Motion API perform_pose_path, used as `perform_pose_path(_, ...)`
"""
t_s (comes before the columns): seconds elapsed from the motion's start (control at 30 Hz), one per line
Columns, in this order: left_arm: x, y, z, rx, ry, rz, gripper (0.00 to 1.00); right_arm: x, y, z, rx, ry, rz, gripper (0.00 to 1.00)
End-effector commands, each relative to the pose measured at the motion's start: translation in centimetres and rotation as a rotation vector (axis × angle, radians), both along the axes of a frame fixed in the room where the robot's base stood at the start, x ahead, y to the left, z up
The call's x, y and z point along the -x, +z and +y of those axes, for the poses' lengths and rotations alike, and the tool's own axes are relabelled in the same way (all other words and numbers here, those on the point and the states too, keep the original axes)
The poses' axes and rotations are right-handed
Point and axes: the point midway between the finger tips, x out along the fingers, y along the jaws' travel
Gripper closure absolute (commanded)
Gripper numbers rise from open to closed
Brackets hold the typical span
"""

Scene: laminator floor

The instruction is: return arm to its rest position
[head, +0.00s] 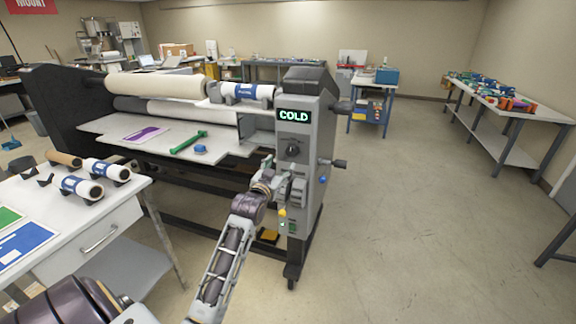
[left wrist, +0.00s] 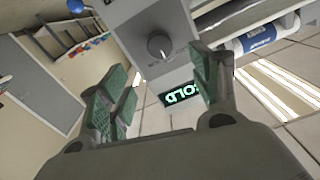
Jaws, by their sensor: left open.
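My left gripper (head: 282,178) is in front of the laminator's control panel, just below the dark round knob (head: 292,150). In the left wrist view my left gripper (left wrist: 158,84) is open, its green-padded fingers apart with nothing between them. The knob (left wrist: 159,46) shows beyond the fingertips, apart from them. The lit display (head: 294,114) reads COLD in green; it also shows upside down in the left wrist view (left wrist: 184,94). My left arm (head: 232,250) reaches up from the bottom of the head view. My right gripper is not in view.
The laminator (head: 308,200) stands close ahead, with a side handle (head: 334,163) sticking out right. A green tool (head: 188,143) and a blue block (head: 201,150) lie on its feed table. A white worktable (head: 120,205) with rolls is at left. Open floor (head: 420,220) lies to the right.

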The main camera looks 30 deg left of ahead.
Motion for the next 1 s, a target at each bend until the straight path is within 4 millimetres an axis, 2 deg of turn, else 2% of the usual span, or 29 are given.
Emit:
perform_pose_path(0.27, 0.0, -0.1, -0.1, 0.001, -0.001, 0.004, 0.37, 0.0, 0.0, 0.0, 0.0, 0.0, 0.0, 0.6)
perform_pose_path(0.47, 0.7, -2.1, -1.5, 0.012, -0.02, 0.071, 0.37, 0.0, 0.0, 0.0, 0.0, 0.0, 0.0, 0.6)
perform_pose_path(0.67, 3.1, -7.3, -5.1, 0.041, -0.065, 0.247, 0.37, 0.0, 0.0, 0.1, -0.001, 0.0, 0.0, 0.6)
perform_pose_path(0.87, 7.4, -13.1, -9.4, 0.078, -0.112, 0.468, 0.37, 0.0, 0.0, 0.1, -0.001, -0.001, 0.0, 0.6)
perform_pose_path(1.0, 11.3, -16.7, -12.2, 0.102, -0.138, 0.624, 0.37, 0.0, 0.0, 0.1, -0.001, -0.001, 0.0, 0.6)
